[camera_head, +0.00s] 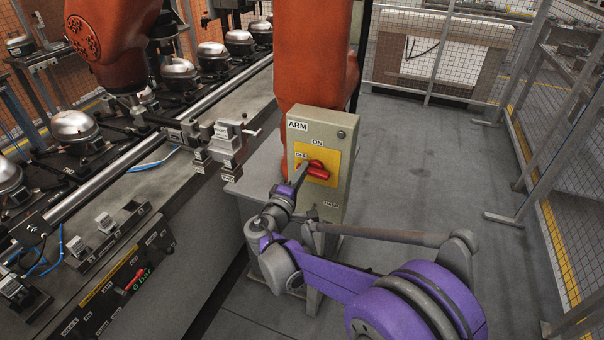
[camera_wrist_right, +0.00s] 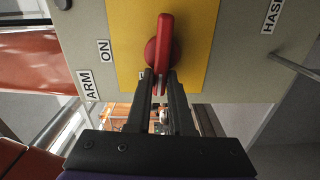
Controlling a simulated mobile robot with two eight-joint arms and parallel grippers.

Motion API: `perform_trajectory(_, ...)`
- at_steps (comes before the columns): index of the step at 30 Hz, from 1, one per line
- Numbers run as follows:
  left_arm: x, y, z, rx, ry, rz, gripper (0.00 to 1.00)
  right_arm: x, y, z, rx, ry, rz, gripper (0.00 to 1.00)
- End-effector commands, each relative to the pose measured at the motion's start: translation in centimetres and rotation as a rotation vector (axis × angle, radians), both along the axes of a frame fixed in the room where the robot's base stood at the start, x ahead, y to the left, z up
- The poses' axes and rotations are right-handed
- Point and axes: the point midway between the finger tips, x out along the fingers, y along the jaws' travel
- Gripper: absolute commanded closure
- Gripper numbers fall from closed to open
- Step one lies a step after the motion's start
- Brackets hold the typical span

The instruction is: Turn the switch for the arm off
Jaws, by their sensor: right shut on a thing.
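The switch is a red rotary handle (camera_head: 317,171) on a yellow plate (camera_head: 330,157), on the front of a grey-beige box (camera_head: 337,128) labelled ARM. ON is printed above the handle and OFF at its upper left. The handle lies roughly level across the plate, at right angles to the direction of ON. In the right wrist view the red handle (camera_wrist_right: 165,40) stands lengthwise between my finger tips. My right gripper (camera_head: 302,172) is shut on the handle's left end, and its fingers (camera_wrist_right: 163,85) partly hide it. My left gripper is out of view.
An orange robot arm (camera_head: 315,50) stands right behind the box. A conveyor with several compressors (camera_head: 75,128) runs along the left. A panel with a red lever (camera_head: 135,280) is at lower left. Mesh fencing (camera_head: 440,50) closes the back and right. The floor (camera_head: 430,150) right of the box is clear.

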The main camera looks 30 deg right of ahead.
Motion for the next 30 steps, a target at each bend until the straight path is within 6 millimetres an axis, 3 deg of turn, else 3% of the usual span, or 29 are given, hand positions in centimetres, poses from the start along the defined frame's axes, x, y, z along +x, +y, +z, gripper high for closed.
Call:
perform_trajectory(23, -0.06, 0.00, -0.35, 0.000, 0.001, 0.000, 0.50, -0.14, -0.20, -0.27, -0.060, 0.072, -0.006, 1.00)
perform_trajectory(24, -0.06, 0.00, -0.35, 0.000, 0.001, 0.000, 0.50, -0.14, -0.19, -0.26, -0.061, 0.072, -0.006, 0.73)
perform_trajectory(28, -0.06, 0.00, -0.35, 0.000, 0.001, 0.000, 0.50, -0.10, -0.16, -0.23, -0.061, 0.072, -0.005, 0.50)
perform_trajectory(30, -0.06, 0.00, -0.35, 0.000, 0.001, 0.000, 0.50, -0.08, -0.15, -0.20, -0.062, 0.072, -0.004, 0.50)
